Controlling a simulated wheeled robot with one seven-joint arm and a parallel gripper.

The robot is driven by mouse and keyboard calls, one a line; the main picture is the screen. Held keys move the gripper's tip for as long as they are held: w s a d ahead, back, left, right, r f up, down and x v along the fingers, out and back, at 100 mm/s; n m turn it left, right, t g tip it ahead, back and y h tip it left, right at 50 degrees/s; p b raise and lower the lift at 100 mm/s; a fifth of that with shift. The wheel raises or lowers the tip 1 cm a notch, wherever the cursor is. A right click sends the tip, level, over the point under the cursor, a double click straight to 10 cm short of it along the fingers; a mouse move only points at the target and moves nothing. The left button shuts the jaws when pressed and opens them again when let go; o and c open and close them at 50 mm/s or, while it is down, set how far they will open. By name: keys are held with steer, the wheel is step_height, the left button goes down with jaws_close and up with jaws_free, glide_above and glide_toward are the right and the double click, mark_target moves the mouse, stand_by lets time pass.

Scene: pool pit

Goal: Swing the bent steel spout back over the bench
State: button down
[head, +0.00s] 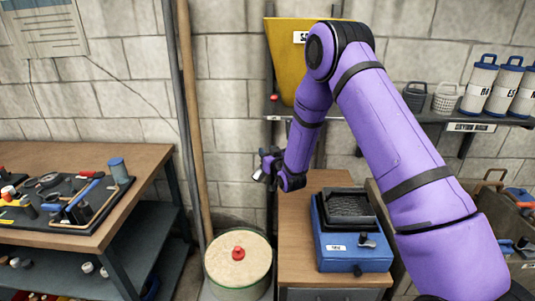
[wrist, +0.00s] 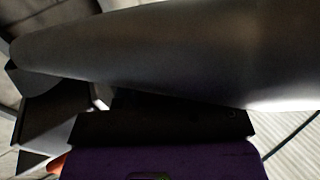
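In the wrist view a large smooth dark grey rounded shape (wrist: 160,55) crosses close in front of the camera. It may be the steel spout, but I cannot be sure. No bent spout is clearly seen in the head view; my arm hides part of the hopper.
The yellow hopper (head: 285,60) stands at the wall shelf (head: 278,107). A wooden bench (head: 135,158) with tools is at left. A round drum (head: 238,276) with a red knob stands below my gripper. A blue machine (head: 350,257) sits on the cabinet (head: 297,215).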

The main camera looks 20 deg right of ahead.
steer(key=shift+s+d+n+y, duration=0.3)
steer(key=shift+s+d+y, duration=0.15)
steer(key=shift+s, duration=0.1)
steer(key=s+d+n+g+y, duration=0.6)
steer(key=s+d+n+y, duration=0.1)
steer(key=d+y, duration=0.1)
steer(key=shift+s+d+y, duration=0.2)
steer(key=shift+s+y, duration=0.05)
steer(key=shift+y, duration=0.6)
steer(key=c, duration=1.1)
jaws_free()
steer(key=v, duration=1)
steer(key=shift+s+d, duration=0.25)
steer(key=shift+d, duration=0.05)
